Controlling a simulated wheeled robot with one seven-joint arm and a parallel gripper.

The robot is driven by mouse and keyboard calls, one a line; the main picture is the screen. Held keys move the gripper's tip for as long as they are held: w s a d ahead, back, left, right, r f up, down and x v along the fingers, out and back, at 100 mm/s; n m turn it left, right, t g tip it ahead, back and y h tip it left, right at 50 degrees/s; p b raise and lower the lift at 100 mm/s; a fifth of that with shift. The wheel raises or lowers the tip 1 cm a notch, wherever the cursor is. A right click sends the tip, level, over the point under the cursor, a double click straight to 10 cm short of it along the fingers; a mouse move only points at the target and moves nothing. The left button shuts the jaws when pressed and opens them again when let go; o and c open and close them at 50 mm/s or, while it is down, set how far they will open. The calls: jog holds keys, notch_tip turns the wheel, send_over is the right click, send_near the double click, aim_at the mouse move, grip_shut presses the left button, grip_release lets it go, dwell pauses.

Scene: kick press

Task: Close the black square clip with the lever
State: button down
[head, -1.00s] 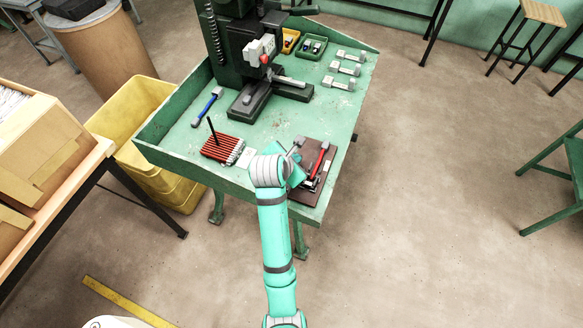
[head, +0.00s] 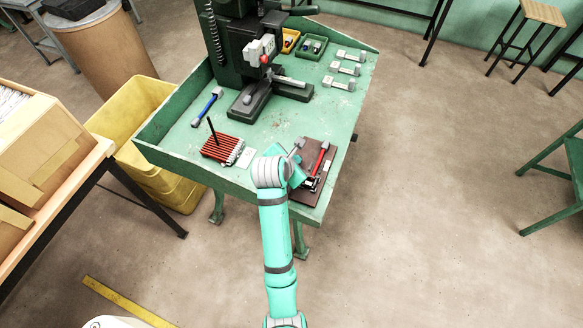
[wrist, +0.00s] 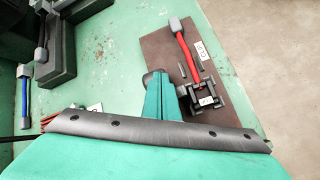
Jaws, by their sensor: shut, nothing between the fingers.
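The clip is a small black square frame (wrist: 207,97) with a white label, mounted on a brown board (wrist: 160,48) on the green table. I cannot tell the lever's exact tilt. My gripper (wrist: 160,84) is shut and empty, over the board just left of the clip and apart from the lever. In the head view, my gripper (head: 297,150) is left of the red lever.
A red ribbed block (head: 221,148) with a black rod stands left on the table (head: 170,140). A blue-handled lever (head: 207,106) lies farther back. The dark press (head: 240,60) stands behind, with several grey pieces at its right. The middle of the table is clear.

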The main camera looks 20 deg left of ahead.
jog(key=shift+r, duration=0.15)
jog(key=shift+s+r, duration=0.2)
jog(key=shift+r, duration=0.3)
jog(key=shift+s+r, duration=0.1)
jog(key=shift+r, duration=0.1)
dwell(0.3)
jog(key=shift+s+r, duration=0.2)
jog(key=shift+r, duration=0.15)
jog(key=shift+s+r, duration=0.35)
jog(key=shift+r, duration=0.15)
dwell(0.3)
jog(key=shift+s+r, duration=0.4)
jog(key=shift+r, duration=0.35)
jog(key=shift+s+r, duration=0.35)
jog(key=shift+r, duration=0.35)
jog(key=shift+s+r, duration=0.4)
jog(key=shift+r, duration=0.35)
